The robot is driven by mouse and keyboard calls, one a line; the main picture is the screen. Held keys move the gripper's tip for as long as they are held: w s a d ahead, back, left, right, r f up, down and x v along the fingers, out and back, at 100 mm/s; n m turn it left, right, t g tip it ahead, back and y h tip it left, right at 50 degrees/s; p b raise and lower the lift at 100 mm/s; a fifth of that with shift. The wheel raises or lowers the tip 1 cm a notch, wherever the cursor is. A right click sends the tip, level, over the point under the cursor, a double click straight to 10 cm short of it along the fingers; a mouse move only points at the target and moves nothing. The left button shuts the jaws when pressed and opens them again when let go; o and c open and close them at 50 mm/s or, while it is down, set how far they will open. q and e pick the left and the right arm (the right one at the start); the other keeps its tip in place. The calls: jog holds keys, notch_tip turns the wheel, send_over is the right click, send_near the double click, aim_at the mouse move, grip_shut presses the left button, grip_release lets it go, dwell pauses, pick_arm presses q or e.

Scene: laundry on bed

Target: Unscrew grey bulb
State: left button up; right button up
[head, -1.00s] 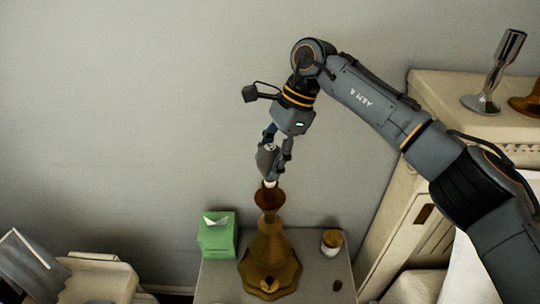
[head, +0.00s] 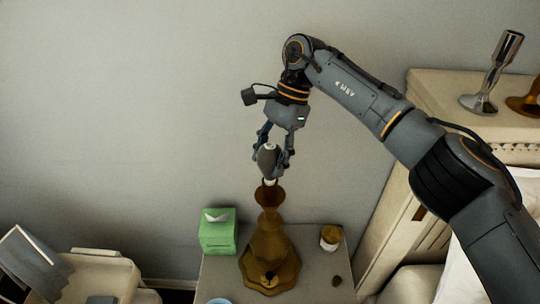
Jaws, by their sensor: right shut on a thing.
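The grey bulb (head: 267,158) stands upright at the top of a brass-brown lamp base (head: 268,255) on the nightstand. Its pale lower end meets the lamp's socket; I cannot tell whether it is still threaded in. My right gripper (head: 270,165) comes down from above with its fingers on both sides of the bulb and is shut on it. The fingers partly cover the bulb's sides. My left gripper is not in view.
The nightstand (head: 219,277) also holds a green tissue box (head: 217,235) left of the lamp and a small jar (head: 330,238) to the right. A headboard shelf with a silver holder (head: 493,75) stands at right. The wall behind is clear.

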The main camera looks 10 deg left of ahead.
jog(key=shift+r+n+p, duration=0.15)
jog(key=shift+n+p, duration=0.3)
jog(key=shift+n, duration=0.25)
jog(key=shift+n+h+p, duration=0.3)
jog(key=shift+n+h, duration=0.2)
jog(key=shift+n, duration=0.3)
jog(key=shift+g, duration=0.4)
jog(key=o, duration=1)
